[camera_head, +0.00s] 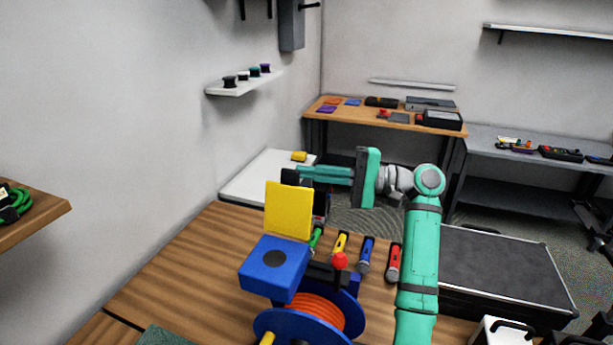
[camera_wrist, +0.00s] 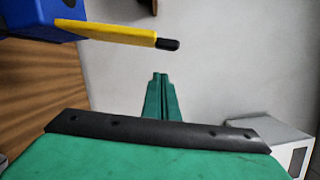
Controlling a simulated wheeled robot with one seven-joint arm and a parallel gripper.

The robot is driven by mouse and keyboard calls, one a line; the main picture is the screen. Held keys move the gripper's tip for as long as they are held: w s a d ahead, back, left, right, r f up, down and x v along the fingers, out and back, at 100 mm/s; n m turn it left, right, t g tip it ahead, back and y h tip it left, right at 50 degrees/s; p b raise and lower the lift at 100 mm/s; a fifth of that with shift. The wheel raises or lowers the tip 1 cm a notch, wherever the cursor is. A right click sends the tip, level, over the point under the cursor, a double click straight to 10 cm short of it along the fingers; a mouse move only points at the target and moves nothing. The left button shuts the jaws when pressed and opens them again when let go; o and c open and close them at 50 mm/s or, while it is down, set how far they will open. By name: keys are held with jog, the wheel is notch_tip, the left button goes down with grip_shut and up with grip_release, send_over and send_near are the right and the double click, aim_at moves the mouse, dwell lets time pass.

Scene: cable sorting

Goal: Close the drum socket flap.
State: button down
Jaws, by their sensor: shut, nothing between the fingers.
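The cable drum (camera_head: 314,312) stands on the wooden bench with orange cable wound on it. Its blue socket box (camera_head: 260,262) has a round dark socket on top. The yellow flap (camera_head: 288,211) stands open, upright at the box's far edge. In the wrist view the flap (camera_wrist: 105,33) shows edge-on with a black tip, beside the blue box (camera_wrist: 45,20) at upper left. My gripper (camera_head: 304,172) reaches in from the right, behind and above the flap's top edge. Its green fingers (camera_wrist: 160,82) are shut and empty, apart from the flap in the wrist view.
A red-knobbed lever (camera_head: 340,261) rises beside the socket box. Several coloured handheld tools, including a red one (camera_head: 393,262), lie on the bench (camera_head: 180,260) behind the drum. A black case (camera_head: 500,270) is at right. The bench's left part is clear.

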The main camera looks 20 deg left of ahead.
aim_at(288, 203)
jog(key=shift+s+r, duration=0.25)
jog(key=shift+s, duration=0.55)
jog(key=shift+s+r, duration=0.2)
jog(key=shift+s, duration=0.55)
